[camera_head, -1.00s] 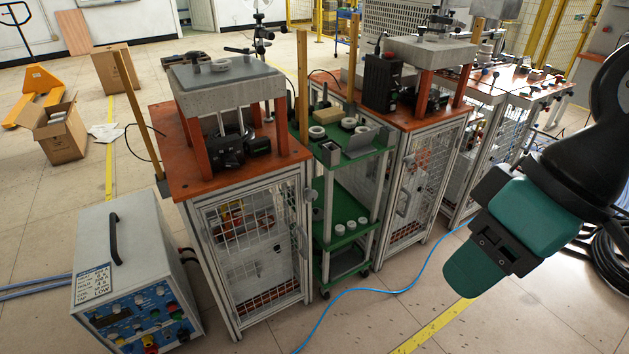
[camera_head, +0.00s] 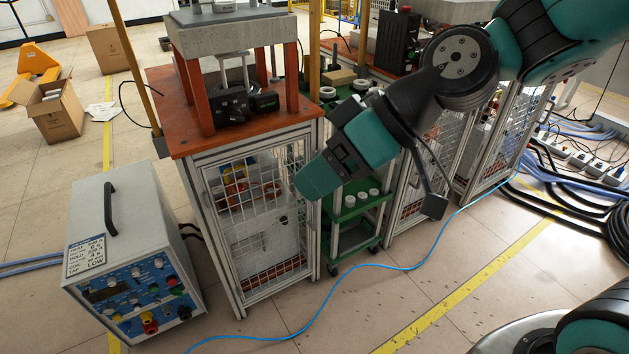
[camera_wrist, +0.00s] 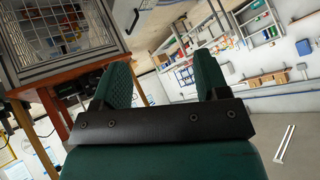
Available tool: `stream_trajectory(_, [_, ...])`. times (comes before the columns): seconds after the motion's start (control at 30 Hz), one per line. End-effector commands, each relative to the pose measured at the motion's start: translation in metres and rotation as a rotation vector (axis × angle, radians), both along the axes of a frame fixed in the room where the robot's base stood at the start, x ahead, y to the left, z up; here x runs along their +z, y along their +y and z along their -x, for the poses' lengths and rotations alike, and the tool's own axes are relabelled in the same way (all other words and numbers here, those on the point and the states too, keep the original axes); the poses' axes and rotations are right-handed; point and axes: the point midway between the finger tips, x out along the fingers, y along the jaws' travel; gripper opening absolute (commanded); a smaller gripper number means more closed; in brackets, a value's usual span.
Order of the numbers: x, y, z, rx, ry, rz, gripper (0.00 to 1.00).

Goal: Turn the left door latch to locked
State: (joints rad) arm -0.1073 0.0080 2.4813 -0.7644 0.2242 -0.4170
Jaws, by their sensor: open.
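The left cabinet's mesh door (camera_head: 245,235), in a silver frame, faces me below an orange top in the head view. My gripper (camera_head: 312,182) has its green fingers in front of the door's upper right edge. I cannot tell whether they touch it. The latch is not clearly visible; the gripper may cover it, and its setting cannot be read. In the wrist view, my gripper (camera_wrist: 163,80) is open, with nothing seen between its two fingers.
A grey power unit (camera_head: 135,260) stands on the floor left of the cabinet. A green cart (camera_head: 350,235) stands right of it, beside a second mesh cabinet. A blue cable (camera_head: 400,268) crosses the floor in front. The floor around the yellow line (camera_head: 450,310) is mostly clear.

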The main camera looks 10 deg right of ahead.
Motion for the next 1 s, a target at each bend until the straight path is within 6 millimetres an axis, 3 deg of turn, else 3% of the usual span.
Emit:
stream_trajectory(0.03, [-0.050, 0.003, -0.023, -0.009, -0.060, -0.071, 0.68])
stream_trajectory(0.17, [-0.100, 0.003, -0.082, -0.074, -0.273, -0.241, 0.68])
stream_trajectory(0.27, [-0.141, -0.015, -0.128, -0.185, -0.441, -0.328, 0.68])
stream_trajectory(0.4, [-0.199, -0.060, -0.183, -0.397, -0.642, -0.369, 0.68])
stream_trajectory(0.53, [-0.246, -0.106, -0.215, -0.585, -0.764, -0.338, 0.68])
stream_trajectory(0.63, [-0.269, -0.133, -0.228, -0.691, -0.815, -0.302, 0.68])
stream_trajectory(0.73, [-0.281, -0.149, -0.234, -0.750, -0.841, -0.274, 0.68])
stream_trajectory(1.0, [-0.274, -0.151, -0.250, -0.771, -0.851, -0.262, 0.68])
